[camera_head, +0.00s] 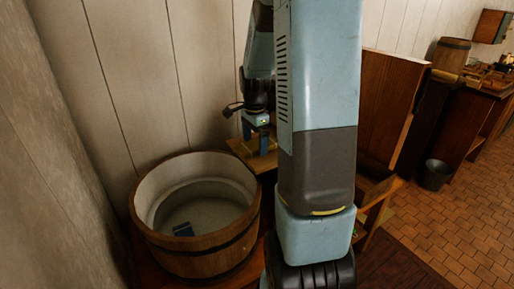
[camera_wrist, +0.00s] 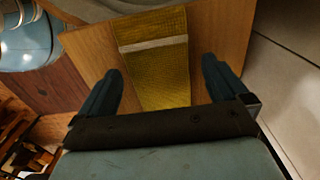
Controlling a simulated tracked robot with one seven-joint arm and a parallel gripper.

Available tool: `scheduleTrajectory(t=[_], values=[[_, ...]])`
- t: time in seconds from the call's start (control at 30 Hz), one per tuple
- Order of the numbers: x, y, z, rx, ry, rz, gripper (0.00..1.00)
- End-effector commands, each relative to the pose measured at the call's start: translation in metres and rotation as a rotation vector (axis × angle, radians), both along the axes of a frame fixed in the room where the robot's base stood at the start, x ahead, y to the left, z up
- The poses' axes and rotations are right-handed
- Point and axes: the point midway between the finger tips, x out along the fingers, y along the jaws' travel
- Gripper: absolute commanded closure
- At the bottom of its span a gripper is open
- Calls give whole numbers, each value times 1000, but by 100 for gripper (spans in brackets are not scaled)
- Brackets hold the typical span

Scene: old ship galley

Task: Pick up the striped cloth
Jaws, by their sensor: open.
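The striped cloth (camera_wrist: 163,85) is mustard yellow with one pale band across it. In the wrist view it lies flat on a wooden board (camera_wrist: 222,35). My gripper (camera_wrist: 161,68) is open over the cloth, with one dark finger to each side of it. Nothing is held between the fingers. The height of the fingers above the board is hard to tell. In the head view my gripper (camera_head: 262,143) is above the small wooden surface (camera_head: 240,147) by the wall. The cloth cannot be made out there.
A wooden panel (camera_head: 388,95) rises at the right. A bucket (camera_head: 435,174) stands on the tiled floor. The pale plank wall is close behind.

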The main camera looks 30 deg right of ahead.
Motion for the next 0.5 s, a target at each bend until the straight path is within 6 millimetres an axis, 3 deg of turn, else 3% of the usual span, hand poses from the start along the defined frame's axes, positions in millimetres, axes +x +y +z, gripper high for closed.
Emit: scheduleTrajectory(t=[0.33, 0.5], values=[[0, 0, -7, 0, 0, -1, 1], [0, 0, -7, 0, 0, -1, 17]])
